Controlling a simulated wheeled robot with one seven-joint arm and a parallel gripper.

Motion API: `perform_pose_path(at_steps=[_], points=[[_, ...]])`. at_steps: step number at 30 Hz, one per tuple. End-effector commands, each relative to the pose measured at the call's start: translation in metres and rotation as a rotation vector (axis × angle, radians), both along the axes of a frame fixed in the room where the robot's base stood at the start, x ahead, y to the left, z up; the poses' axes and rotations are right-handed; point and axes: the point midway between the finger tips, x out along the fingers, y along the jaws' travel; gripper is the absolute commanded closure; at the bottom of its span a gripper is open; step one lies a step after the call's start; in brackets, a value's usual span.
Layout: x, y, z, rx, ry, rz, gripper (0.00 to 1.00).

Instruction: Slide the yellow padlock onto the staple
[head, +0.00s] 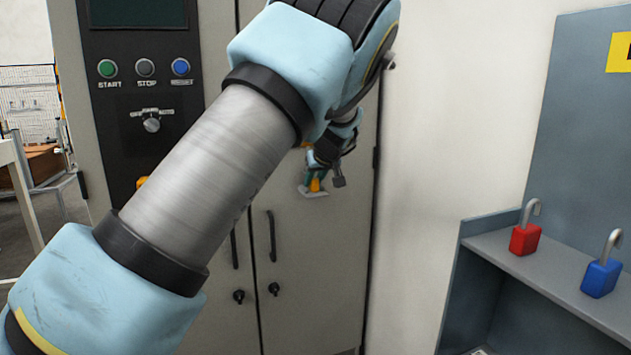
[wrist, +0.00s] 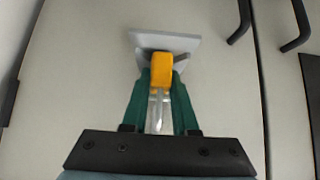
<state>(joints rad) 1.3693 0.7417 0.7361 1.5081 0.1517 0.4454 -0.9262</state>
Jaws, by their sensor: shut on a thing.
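The yellow padlock (wrist: 160,72) is between the green fingertips of my gripper (wrist: 161,88), which is shut on it. In the wrist view its yellow body is at the far end and its metal shackle runs back toward the palm. A light grey plate (wrist: 142,41) on the cabinet door shows just beyond the padlock; the staple itself cannot be made out. In the head view my gripper (head: 318,178) is at the cabinet, with the padlock (head: 315,185) small and partly hidden in front of the plate (head: 313,194). Whether the padlock touches the plate is unclear.
The grey cabinet (head: 310,290) has dark door handles (head: 271,235) below and left of the plate. A control panel (head: 145,110) is at left. At right, a shelf (head: 560,275) holds a red padlock (head: 525,239) and a blue padlock (head: 601,278).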

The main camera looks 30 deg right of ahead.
Motion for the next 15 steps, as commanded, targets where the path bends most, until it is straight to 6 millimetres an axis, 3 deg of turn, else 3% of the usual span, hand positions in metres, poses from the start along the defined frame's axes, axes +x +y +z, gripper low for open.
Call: perform_pose_path(at_steps=[15], points=[[0.021,-0.002,-0.001,0.002,0.001,0.001,1.0]])
